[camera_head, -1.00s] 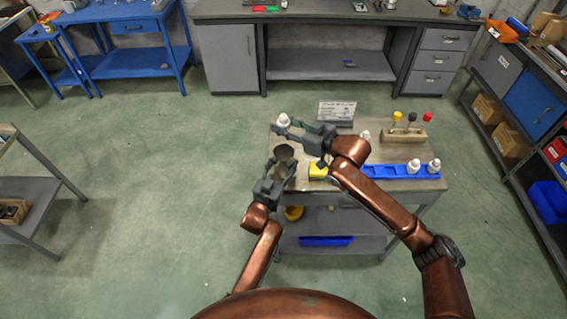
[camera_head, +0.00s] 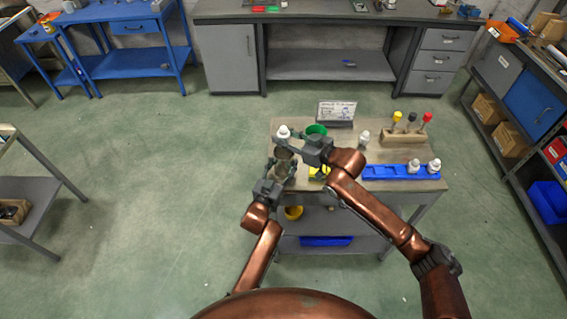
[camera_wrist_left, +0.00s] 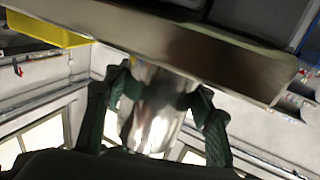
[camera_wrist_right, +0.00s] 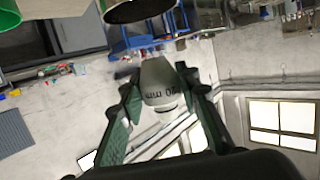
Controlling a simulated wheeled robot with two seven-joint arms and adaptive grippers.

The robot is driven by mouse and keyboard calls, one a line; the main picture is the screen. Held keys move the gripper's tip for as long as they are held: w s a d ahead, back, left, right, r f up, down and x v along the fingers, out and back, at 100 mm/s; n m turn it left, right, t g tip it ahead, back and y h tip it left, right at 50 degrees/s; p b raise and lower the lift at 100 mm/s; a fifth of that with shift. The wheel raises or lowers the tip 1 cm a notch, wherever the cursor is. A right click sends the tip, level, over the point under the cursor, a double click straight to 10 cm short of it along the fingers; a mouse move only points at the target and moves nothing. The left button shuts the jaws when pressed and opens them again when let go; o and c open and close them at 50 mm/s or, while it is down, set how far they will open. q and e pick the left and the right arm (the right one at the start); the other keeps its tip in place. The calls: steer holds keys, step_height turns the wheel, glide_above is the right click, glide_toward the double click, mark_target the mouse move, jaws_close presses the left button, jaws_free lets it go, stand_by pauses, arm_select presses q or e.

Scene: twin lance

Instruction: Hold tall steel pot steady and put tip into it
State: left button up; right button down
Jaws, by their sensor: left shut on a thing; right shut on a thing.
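The tall steel pot (camera_head: 284,168) stands near the left edge of the cart top. My left gripper (camera_head: 276,181) is shut on it. The left wrist view shows the shiny pot (camera_wrist_left: 155,115) between both fingers. My right gripper (camera_head: 291,138) is shut on a white tip (camera_head: 283,131). In the head view the tip appears just behind the pot's mouth, apart from it. In the right wrist view the tip (camera_wrist_right: 160,85) bears a "20 mm" marking, and a dark round opening (camera_wrist_right: 138,10), likely the pot's mouth, shows nearby. The tip's exact height above the pot is hard to tell.
A green cup (camera_head: 316,130) stands close behind my right gripper. A yellow object (camera_head: 315,173) lies right of the pot. A blue tray (camera_head: 384,173) with white tips, a loose white tip (camera_head: 364,137), a tool block (camera_head: 402,136) and a sign (camera_head: 337,111) occupy the cart top.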

steer(key=shift+f, duration=3.1)
arm_select(q)
steer(key=shift+s+d+r, duration=0.1)
steer(key=shift+s+r, duration=0.05)
arm_select(e)
steer(key=shift+s+d+f, duration=0.1)
steer(key=shift+s+f, duration=0.05)
steer(key=shift+f, duration=1.15)
steer(key=c, duration=1.4)
jaws_free()
arm_select(q)
steer(key=shift+r, duration=0.1)
steer(key=shift+o, duration=0.2)
steer(key=shift+f, duration=0.2)
arm_select(e)
glide_toward(276, 151)
steer(key=s+d+r, duration=0.3)
steer(key=d, duration=0.1)
steer(key=shift+s+r, duration=0.15)
steer(key=shift+r, duration=0.05)
